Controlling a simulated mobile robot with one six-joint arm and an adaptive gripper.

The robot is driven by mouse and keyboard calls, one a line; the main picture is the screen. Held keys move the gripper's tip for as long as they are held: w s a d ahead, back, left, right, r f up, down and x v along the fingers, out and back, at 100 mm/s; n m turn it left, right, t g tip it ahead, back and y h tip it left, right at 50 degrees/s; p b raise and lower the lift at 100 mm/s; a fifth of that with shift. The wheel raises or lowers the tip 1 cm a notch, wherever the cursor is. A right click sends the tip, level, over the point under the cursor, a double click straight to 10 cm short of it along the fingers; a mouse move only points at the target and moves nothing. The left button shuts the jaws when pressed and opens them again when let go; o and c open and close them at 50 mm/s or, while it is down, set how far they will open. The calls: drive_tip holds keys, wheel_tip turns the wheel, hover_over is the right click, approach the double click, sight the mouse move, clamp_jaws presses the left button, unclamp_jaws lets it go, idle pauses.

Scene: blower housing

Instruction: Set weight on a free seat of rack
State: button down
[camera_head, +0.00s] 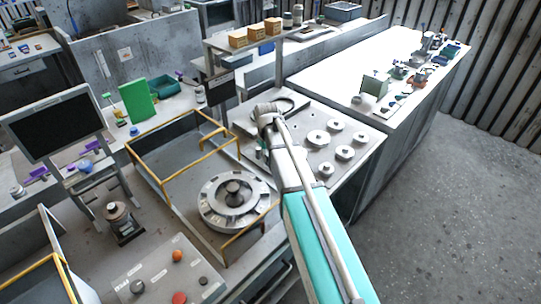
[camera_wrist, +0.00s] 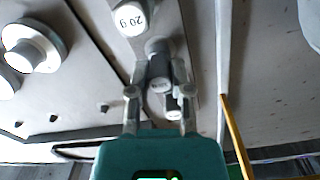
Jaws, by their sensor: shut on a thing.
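In the wrist view my gripper (camera_wrist: 160,65) is shut on a small grey metal weight (camera_wrist: 160,85), whose pale, marked top shows between the fingers. The marking is too small to read. A larger weight marked 20 g (camera_wrist: 130,18) stands just beyond the fingertips. It is on a narrow grey strip that looks like the rack (camera_wrist: 180,35). Free seats cannot be made out, and I cannot tell whether the held weight touches the strip. In the head view my arm hides the fingers, the held weight and most of the rack.
Several pale flanged discs (camera_head: 318,138) stand on the grey bench right of my arm; one also shows in the wrist view (camera_wrist: 35,45). A yellow-railed frame (camera_head: 160,180) around a large round housing (camera_head: 234,200) lies left. A yellow rail (camera_wrist: 236,135) runs close right of my gripper.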

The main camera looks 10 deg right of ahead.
drive_tip(key=shift+c, duration=2.4)
unclamp_jaws()
drive_tip(key=shift+r, duration=0.15)
drive_tip(key=shift+s+r+p, duration=0.1)
drive_tip(key=shift+r+p, duration=1.05)
drive_tip(key=shift+p, duration=0.1)
drive_tip(key=shift+r+p, duration=2.5)
drive_tip(key=shift+r, duration=0.1)
